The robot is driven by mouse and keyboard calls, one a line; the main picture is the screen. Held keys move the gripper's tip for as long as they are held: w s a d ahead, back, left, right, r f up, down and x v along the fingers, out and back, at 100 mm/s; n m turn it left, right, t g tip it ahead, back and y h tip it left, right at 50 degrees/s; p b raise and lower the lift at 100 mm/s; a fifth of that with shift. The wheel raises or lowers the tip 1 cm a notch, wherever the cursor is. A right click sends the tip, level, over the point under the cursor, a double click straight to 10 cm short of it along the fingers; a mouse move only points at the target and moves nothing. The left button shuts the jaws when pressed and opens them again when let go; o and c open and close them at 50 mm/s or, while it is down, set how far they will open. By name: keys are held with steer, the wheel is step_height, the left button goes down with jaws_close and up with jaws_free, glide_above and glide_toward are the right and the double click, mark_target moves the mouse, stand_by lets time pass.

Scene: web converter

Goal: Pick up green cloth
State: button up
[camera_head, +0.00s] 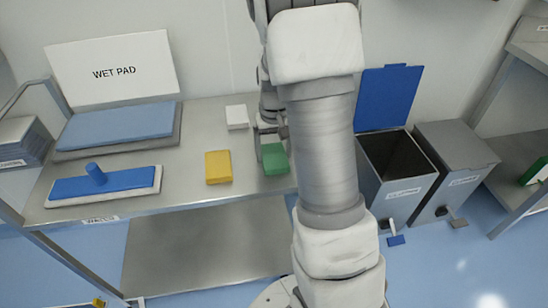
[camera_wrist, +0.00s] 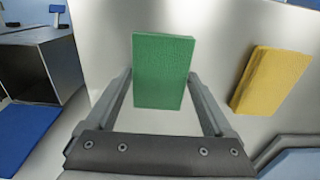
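The green cloth (camera_head: 275,158) is a folded block lying on the steel table, close to its front edge. My gripper (camera_head: 270,138) points down right at it and partly hides its back edge. In the wrist view the green cloth (camera_wrist: 162,70) shows between the two spread fingers of my gripper (camera_wrist: 161,78), one along each side. The fingers are open, with only narrow gaps to the cloth's sides; I cannot tell if either touches.
A yellow cloth (camera_head: 218,167) lies to the left and a white one (camera_head: 237,117) behind. A blue-topped mop pad (camera_head: 103,184) and a blue wet pad (camera_head: 118,125) are further left. A bin with its blue lid (camera_head: 387,98) raised stands right of the table (camera_head: 200,205).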

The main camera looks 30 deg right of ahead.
mark_target(275, 155)
steer(key=c, duration=0.3)
steer(key=shift+r, duration=0.15)
steer(key=shift+r, duration=0.35)
steer(key=r, duration=0.1)
steer(key=r+p, duration=0.1)
steer(key=r, duration=0.1)
steer(key=shift+d+r, duration=0.25)
steer(key=shift+r, duration=0.15)
steer(key=d+r+p, duration=0.2)
steer(key=d+r, duration=0.4)
steer(key=d, duration=0.5)
steer(key=shift+s+d+r, duration=0.15)
steer(key=shift+s, duration=0.1)
